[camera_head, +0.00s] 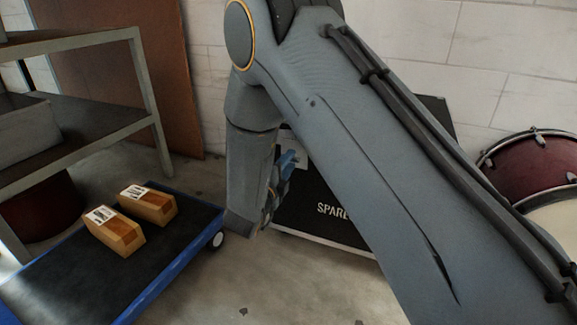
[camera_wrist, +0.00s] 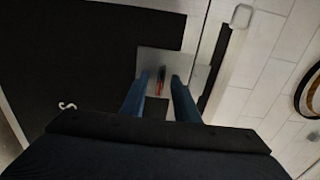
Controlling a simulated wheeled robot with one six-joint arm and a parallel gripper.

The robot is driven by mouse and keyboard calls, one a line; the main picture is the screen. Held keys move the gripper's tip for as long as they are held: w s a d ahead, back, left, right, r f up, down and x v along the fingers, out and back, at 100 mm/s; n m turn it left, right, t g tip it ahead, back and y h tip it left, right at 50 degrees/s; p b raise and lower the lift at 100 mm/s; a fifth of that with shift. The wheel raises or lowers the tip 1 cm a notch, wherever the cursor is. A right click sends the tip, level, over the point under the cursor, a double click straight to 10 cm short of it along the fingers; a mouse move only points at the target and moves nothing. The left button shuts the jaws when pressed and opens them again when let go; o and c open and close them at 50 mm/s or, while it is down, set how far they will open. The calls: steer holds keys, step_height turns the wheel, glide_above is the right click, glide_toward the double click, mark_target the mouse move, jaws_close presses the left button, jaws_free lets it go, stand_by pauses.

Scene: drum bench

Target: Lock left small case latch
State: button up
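The black case (camera_head: 310,200) stands on the floor against the wall, with part of the word "SPARE" showing on its front; my arm hides much of it. In the wrist view the dark case face (camera_wrist: 80,50) fills the left side. A grey metal latch plate (camera_wrist: 200,75) lies on it, with a narrow dark and red latch lever (camera_wrist: 161,76) at its middle. My gripper (camera_wrist: 158,82) is open, its two blue fingers apart on either side of the lever, with gaps showing. Contact cannot be told. In the head view the gripper (camera_head: 287,162) is partly hidden by my arm.
A dark red drum (camera_head: 530,165) stands at the right. Concrete floor (camera_head: 270,285) is clear before the case.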

steer(key=shift+w, duration=0.15)
jaws_close()
steer(key=shift+r+n+p, duration=0.1)
steer(key=shift+n+p, duration=0.2)
steer(key=shift+p, duration=0.1)
steer(key=n+p, duration=1.4)
steer(key=n, duration=0.2)
steer(key=shift+n, duration=0.3)
stand_by(0.4)
